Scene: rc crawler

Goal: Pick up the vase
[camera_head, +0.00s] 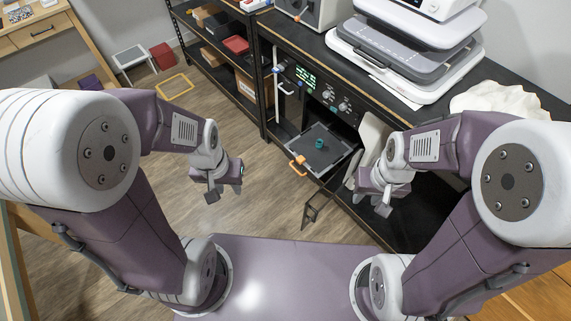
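A small teal object (320,144), which looks like the vase, stands on the dark plate (311,153) of an open machine under the black counter. Its shape is too small to make out in detail. My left gripper (225,192) hangs over the floor to the left of the machine, apart from the vase. My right gripper (373,203) is in front of the counter, to the right of and nearer than the vase. Both grippers look open and empty, with their fingers spread, and neither touches anything.
The machine has an orange latch (298,165) at its front left and a control panel (320,90) above. Boxy white devices (415,50) stand on the black counter (520,75). Black shelves (215,45) hold boxes at the back.

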